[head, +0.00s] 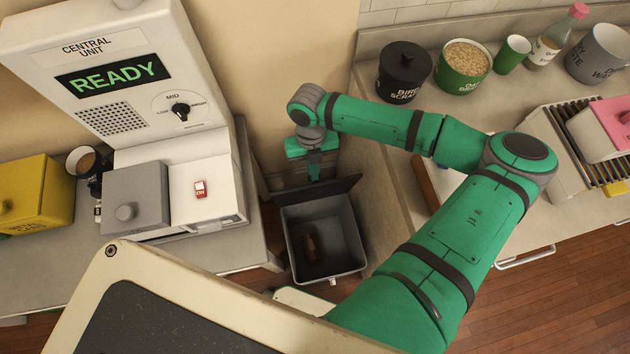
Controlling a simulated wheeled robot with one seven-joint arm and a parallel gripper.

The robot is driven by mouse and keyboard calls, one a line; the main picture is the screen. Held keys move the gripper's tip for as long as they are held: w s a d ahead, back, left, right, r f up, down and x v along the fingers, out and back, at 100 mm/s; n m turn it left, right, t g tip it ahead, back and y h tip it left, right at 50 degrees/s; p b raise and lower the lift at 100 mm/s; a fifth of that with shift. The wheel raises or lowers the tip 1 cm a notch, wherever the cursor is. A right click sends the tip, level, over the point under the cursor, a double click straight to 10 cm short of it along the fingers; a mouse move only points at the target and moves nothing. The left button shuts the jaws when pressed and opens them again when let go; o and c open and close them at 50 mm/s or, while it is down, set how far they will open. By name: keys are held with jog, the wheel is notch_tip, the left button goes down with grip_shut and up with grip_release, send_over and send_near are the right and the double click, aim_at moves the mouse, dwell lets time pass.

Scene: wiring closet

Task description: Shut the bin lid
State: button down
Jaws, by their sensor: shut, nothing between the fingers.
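The dark grey bin (354,243) stands on the floor in the gap between the two counters. Its lid (318,190) is raised at the far edge, and the bin is open. A brown object (310,243) lies inside on the bottom. My gripper (314,177) is shut and empty, pointing down, just behind the raised lid in the picture. I cannot tell whether the fingertips touch the lid. My green arm reaches to it from the right, over the right counter.
The left counter (236,250) holds the white central unit (140,105) reading READY, a grey box and a yellow box (35,193). The right counter (375,110) holds a black pot (404,72), a green bowl (462,62), a cup, a bottle and a rack (560,140). Counter edges flank the bin closely.

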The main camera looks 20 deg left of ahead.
jog(key=shift+d+f, duration=0.2)
jog(key=shift+d, duration=0.05)
jog(key=shift+w+a+r, duration=0.1)
jog(key=shift+w+r, duration=0.05)
jog(key=shift+r, duration=0.5)
jog(key=shift+w+r, duration=0.1)
jog(key=shift+r, duration=0.55)
jog(key=shift+s+r, duration=0.1)
jog(key=shift+r, duration=0.7)
jog(key=shift+s+a+r, duration=0.15)
jog(key=shift+a+r, duration=0.05)
jog(key=shift+r, duration=0.9)
jog(key=shift+d+r, duration=0.15)
jog(key=shift+r, duration=0.75)
